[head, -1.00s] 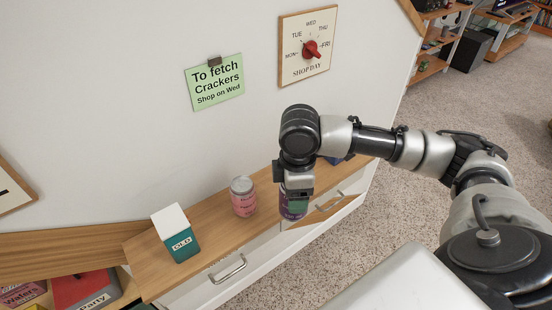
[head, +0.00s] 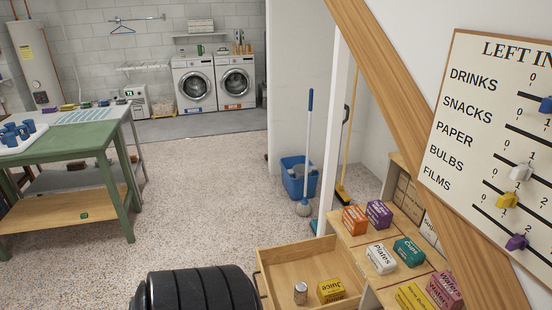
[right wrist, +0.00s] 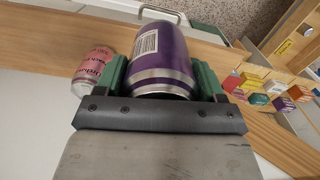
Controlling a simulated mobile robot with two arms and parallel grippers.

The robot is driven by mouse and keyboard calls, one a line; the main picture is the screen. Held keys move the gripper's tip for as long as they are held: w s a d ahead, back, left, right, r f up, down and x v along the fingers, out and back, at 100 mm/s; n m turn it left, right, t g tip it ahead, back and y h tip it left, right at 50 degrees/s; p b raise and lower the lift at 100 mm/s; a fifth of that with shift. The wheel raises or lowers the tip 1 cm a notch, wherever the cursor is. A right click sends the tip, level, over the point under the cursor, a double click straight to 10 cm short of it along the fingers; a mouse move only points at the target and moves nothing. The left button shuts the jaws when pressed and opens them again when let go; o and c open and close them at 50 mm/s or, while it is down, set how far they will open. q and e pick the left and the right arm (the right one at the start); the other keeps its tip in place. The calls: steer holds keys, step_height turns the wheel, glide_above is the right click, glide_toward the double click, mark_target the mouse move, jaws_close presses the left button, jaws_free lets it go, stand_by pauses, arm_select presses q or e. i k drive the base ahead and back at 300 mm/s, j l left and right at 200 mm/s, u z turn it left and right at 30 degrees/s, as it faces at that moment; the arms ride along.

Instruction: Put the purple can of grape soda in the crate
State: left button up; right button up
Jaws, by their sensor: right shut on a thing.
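The purple can (right wrist: 163,45) shows in the right wrist view, held between the green finger pads of my right gripper (right wrist: 160,75). The gripper is shut on it. The can's silver rim faces the camera, and a white barcode label shows on its side. A wooden shelf top is behind and below it; I cannot tell whether the can touches it. Neither the can nor my grippers can be made out in the head view. I see nothing that I can clearly call the crate.
A pink can (right wrist: 93,70) stands close beside the gripper. In the head view, an open drawer (head: 262,285) holds a silver can (head: 300,293) and a yellow juice box (head: 331,291). A green table (head: 75,140) and blue bucket (head: 297,178) flank free carpet.

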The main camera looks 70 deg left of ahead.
mark_target(288, 282)
steer(key=u, duration=2.05)
